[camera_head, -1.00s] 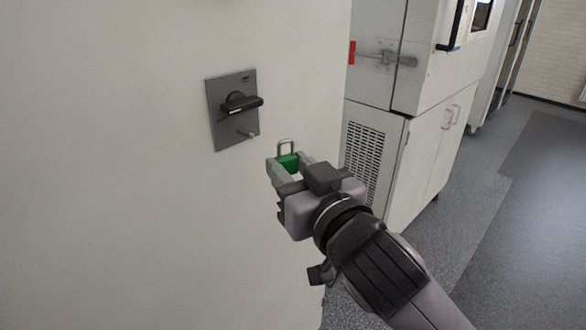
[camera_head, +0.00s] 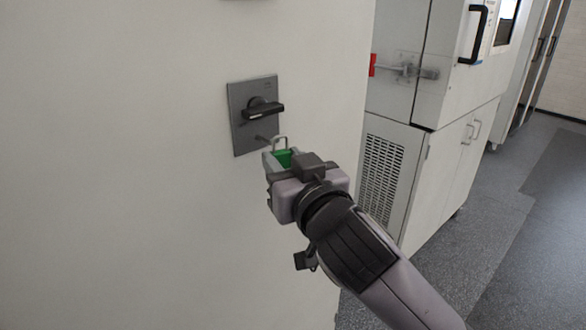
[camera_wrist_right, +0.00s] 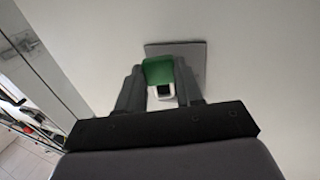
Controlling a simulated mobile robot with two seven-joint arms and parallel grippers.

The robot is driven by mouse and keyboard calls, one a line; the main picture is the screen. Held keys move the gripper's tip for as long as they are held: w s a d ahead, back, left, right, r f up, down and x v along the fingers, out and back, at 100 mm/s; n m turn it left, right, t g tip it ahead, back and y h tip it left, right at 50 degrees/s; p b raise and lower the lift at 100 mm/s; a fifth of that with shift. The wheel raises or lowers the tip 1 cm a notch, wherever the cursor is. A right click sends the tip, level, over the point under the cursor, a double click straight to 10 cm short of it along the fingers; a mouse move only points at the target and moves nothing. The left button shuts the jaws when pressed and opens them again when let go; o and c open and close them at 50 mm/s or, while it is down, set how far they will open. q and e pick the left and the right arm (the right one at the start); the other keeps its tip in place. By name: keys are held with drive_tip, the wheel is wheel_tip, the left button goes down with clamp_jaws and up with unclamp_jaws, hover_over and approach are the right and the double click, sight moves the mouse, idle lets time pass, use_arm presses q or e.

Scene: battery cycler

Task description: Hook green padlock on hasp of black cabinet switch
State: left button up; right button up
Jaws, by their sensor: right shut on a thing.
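The green padlock (camera_head: 284,158) is between the fingers of my right gripper (camera_head: 279,159), its silver shackle pointing up. In the right wrist view the green padlock (camera_wrist_right: 159,72) sits between the two dark fingers of my right gripper (camera_wrist_right: 160,88). The black cabinet switch (camera_head: 262,109) is a black handle on a grey plate (camera_head: 240,132) on the white cabinet face. The small hasp peg (camera_head: 262,140) sticks out low on the plate. The shackle top is just right of the peg in the head view; I cannot tell whether they touch. My left gripper is not in view.
The white cabinet wall (camera_head: 130,180) fills the left side. To the right stands another white cabinet with a vent grille (camera_head: 383,173), a red-tipped latch (camera_head: 373,65) and a black door handle (camera_head: 474,34). Grey floor (camera_head: 490,230) is open at the right.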

drive_tip(key=w+a, duration=0.1)
drive_tip(key=w+a+f+b, duration=0.1)
drive_tip(key=w, duration=0.1)
drive_tip(key=shift+w+a, duration=0.15)
drive_tip(key=shift+a, duration=0.1)
idle(0.4)
drive_tip(key=shift+f, duration=0.15)
idle(0.5)
drive_tip(key=o, duration=1)
drive_tip(key=shift+d, duration=0.15)
drive_tip(key=shift+c, duration=0.2)
